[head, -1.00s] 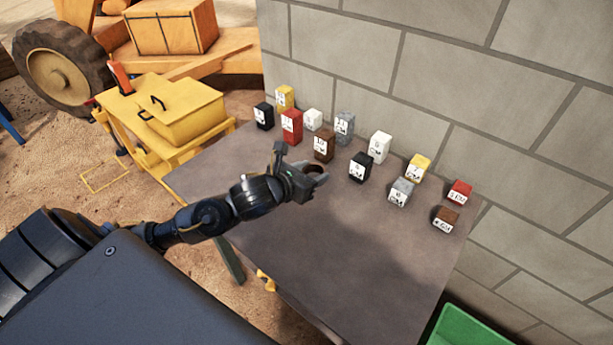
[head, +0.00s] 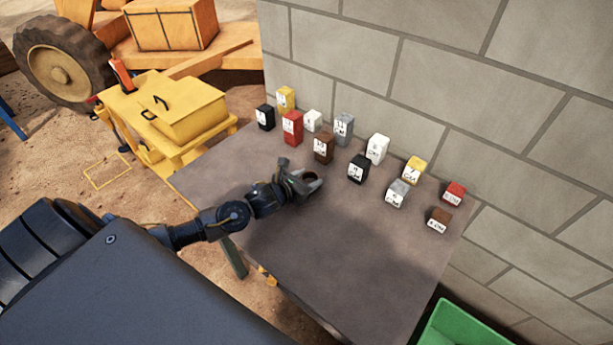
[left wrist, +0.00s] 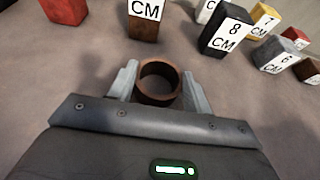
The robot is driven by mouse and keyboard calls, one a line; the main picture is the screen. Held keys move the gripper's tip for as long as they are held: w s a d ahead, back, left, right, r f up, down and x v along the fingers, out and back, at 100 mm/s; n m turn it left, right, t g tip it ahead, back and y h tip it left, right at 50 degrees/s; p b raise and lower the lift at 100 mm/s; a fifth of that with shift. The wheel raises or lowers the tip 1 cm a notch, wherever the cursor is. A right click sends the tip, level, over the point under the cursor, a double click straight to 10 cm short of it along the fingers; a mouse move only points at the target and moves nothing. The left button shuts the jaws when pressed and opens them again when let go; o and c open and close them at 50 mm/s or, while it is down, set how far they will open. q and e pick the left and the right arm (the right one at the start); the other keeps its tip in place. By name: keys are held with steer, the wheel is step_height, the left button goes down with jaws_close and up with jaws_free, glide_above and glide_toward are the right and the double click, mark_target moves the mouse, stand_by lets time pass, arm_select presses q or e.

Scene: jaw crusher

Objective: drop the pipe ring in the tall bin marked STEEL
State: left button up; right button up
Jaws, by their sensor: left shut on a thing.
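The pipe ring (left wrist: 159,82) is a short brown-copper tube, seen nearly end-on in the left wrist view. My left gripper (left wrist: 160,88) is shut on it, with one grey finger on each side. In the head view the left gripper (head: 306,183) is over the middle of the table, and the ring (head: 311,177) shows as a small brown spot between its fingers. I cannot tell whether the ring touches the tabletop. No bin marked STEEL can be made out in either view. My right gripper is not in view.
Several labelled blocks in black, red, brown, white, grey and yellow stand along the back of the table (head: 330,250), including a black one (head: 358,168). A block wall (head: 450,90) rises behind. A green container (head: 465,328) shows at lower right. The front tabletop is clear.

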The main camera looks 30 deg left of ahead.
arm_select(q)
steer(key=shift+f, duration=0.2)
steer(key=o, duration=1.1)
steer(key=shift+r, duration=0.15)
